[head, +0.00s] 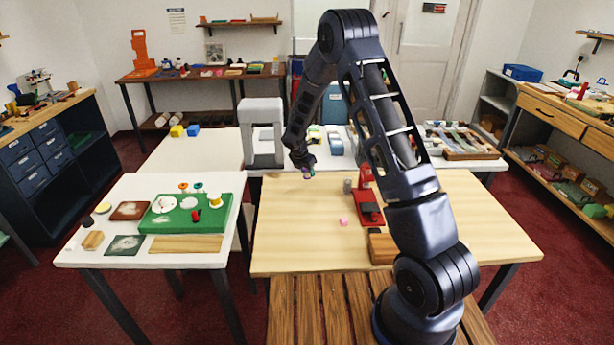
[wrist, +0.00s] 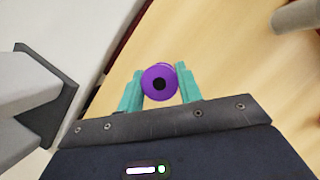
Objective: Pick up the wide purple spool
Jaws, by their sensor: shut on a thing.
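The wide purple spool (wrist: 149,79) is between the two teal fingers of my gripper (wrist: 160,90) in the wrist view. One end of the spool, with its dark centre hole, faces the wrist camera. The fingers touch it on both sides and my gripper is shut on it. In the head view my gripper (head: 306,172) is over the far left part of the light wooden table (head: 300,235). The spool is very small there and mostly hidden by the gripper. I cannot tell how high it is above the table.
A grey arch-shaped stand (head: 261,118) rises just left of my gripper. The front left of the table is clear.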

